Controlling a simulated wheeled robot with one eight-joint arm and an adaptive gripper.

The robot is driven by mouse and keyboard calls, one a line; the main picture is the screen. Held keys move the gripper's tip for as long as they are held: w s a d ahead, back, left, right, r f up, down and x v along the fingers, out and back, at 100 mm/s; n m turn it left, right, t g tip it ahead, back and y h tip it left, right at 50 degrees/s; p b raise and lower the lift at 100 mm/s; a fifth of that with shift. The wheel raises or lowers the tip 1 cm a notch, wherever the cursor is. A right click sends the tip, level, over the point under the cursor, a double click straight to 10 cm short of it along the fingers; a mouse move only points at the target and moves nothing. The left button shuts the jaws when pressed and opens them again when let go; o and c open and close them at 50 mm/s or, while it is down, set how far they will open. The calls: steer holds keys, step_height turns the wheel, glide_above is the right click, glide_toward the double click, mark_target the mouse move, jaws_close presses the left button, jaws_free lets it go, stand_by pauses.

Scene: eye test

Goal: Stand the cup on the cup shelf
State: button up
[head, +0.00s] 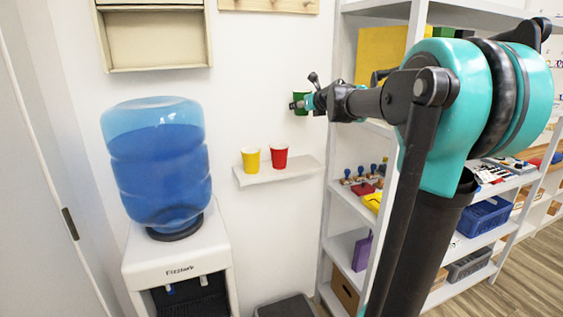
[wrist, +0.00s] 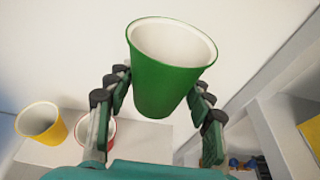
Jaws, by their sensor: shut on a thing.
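A green cup (head: 299,104) is held in the air by my gripper (head: 309,102), above and to the right of the white cup shelf (head: 304,167) on the wall. In the wrist view the green cup (wrist: 165,75) is between the fingers of my gripper (wrist: 162,82), white inside, its open rim up and slightly tilted in the picture. My gripper is shut on it. On the shelf stand a yellow cup (head: 251,160) and a red cup (head: 279,156), side by side. The wrist view shows the yellow cup (wrist: 41,123) and part of the red cup (wrist: 108,133), mostly hidden by a finger.
A water dispenser (head: 178,257) with a blue bottle (head: 157,165) stands left of the shelf. A white shelving rack (head: 339,205) with stamps and boxes stands close on the right. The cup shelf's right end is bare. A wall cabinet (head: 154,38) hangs at upper left.

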mark_target(300, 163)
step_height(300, 163, down, 20)
steer(key=shift+r, duration=0.2)
stand_by(0.4)
steer(key=o, duration=0.4)
steer(key=shift+f, duration=0.1)
steer(key=shift+o, duration=0.5)
steer(key=v, duration=1.2)
